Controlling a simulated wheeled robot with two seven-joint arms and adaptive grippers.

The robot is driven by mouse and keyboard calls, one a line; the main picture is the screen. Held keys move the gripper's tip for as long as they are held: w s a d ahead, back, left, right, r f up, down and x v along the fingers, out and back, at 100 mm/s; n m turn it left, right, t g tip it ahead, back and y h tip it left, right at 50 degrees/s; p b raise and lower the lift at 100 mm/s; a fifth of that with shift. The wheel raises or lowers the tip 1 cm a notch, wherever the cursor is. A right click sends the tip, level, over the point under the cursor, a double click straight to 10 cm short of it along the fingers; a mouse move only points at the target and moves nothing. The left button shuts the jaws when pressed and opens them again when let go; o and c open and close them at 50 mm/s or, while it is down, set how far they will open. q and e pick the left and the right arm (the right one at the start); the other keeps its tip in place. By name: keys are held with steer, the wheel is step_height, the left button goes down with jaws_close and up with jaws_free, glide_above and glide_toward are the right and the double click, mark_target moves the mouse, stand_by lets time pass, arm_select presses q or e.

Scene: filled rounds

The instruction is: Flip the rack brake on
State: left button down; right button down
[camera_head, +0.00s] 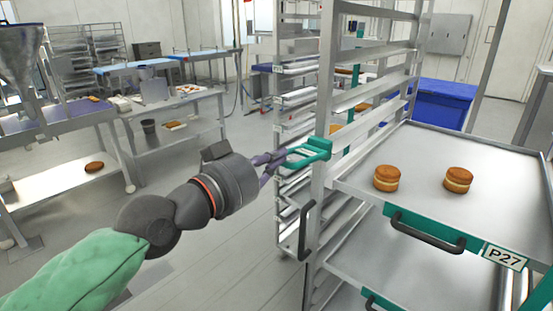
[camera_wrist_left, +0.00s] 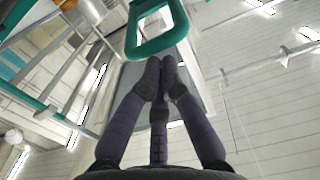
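A teal loop-shaped lever (camera_head: 318,146), which looks like the rack brake, sticks out to the left from the front post of the metal rack (camera_head: 320,90). In the left wrist view the teal loop (camera_wrist_left: 152,47) is at the top, just beyond my fingertips. My left gripper (camera_head: 270,163) is beside the lever's left end, with its fingers drawn together and nothing seen between them. The fingertips (camera_wrist_left: 162,68) overlap the loop's lower edge in the wrist view; I cannot tell whether they touch it. My right gripper is not in view.
Two filled rounds (camera_head: 387,178) (camera_head: 458,180) sit on the rack's upper tray (camera_head: 425,200). A black handle (camera_head: 305,230) stands on the post below the lever. A sign reading P27 (camera_head: 504,257) is on the right. The floor (camera_head: 215,270) beside the rack is clear.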

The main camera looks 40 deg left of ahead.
arm_select(q)
steer(key=shift+w+d+f+g, duration=0.15)
steer(key=shift+d+f, duration=0.05)
steer(key=shift+f, duration=0.4)
steer(key=shift+w+d+f+g, duration=0.15)
steer(key=shift+f, duration=0.4)
steer(key=s+a+r, duration=0.1)
steer(key=s, duration=1.2)
steer(key=shift+a+r, duration=0.2)
steer(key=shift+a, duration=0.1)
